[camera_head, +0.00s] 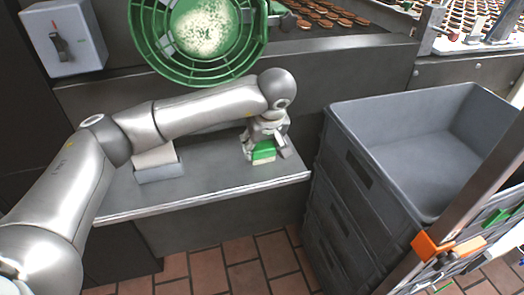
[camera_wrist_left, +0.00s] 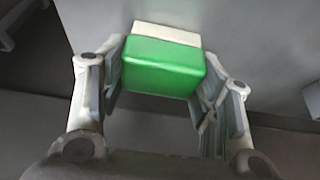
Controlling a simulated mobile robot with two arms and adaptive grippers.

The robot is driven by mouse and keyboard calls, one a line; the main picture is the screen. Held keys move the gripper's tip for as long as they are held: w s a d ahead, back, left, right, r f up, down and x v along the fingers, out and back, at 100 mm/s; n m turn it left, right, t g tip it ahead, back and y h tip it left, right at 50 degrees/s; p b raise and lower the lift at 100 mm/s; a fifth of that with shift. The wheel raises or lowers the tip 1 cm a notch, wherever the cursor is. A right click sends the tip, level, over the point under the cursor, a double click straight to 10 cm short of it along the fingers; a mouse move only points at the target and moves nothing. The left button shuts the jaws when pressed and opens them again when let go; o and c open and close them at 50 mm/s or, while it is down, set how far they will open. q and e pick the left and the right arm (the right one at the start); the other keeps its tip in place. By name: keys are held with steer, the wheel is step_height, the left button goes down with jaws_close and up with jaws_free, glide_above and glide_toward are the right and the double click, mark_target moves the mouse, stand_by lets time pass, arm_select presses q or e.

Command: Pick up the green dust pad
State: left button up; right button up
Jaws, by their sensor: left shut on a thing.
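The green dust pad (camera_head: 263,152) is a small block with a green top part and a pale lower part. It is at the right end of the grey metal shelf (camera_head: 215,178). My left gripper (camera_head: 264,143) is above the shelf with its fingers around the pad. In the left wrist view the pad (camera_wrist_left: 163,67) sits between the two fingers of the left gripper (camera_wrist_left: 165,80), which are shut on its sides. I cannot tell whether the pad still touches the shelf. My right gripper does not show.
A green fan guard (camera_head: 180,72) hangs above. Stacked grey crates (camera_head: 345,150) stand close on the right. An orange bracket (camera_head: 432,247) is on a metal post.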

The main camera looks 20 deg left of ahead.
mark_target(262, 144)
arm_select(q)
steer(key=shift+r, duration=0.45)
step_height(262, 144, up, 2)
steer(key=shift+r, duration=0.25)
steer(key=shift+s+d+r+p, duration=0.25)
steer(key=shift+s+d+r, duration=0.2)
steer(key=shift+s+r, duration=1.5)
steer(key=shift+s+d+r+p, duration=0.35)
steer(key=shift+s+r, duration=0.95)
steer(key=shift+s, duration=1.35)
steer(key=shift+s+d+r+p, duration=0.15)
steer(key=shift+s+d+r, duration=0.4)
steer(key=shift+s+r, duration=1.4)
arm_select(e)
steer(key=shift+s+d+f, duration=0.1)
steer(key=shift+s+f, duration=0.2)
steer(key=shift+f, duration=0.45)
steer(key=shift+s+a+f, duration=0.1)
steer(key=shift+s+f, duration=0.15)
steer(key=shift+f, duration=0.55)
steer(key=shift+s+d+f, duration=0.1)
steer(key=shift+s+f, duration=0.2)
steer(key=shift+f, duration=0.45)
arm_select(q)
steer(key=shift+s+f, duration=0.35)
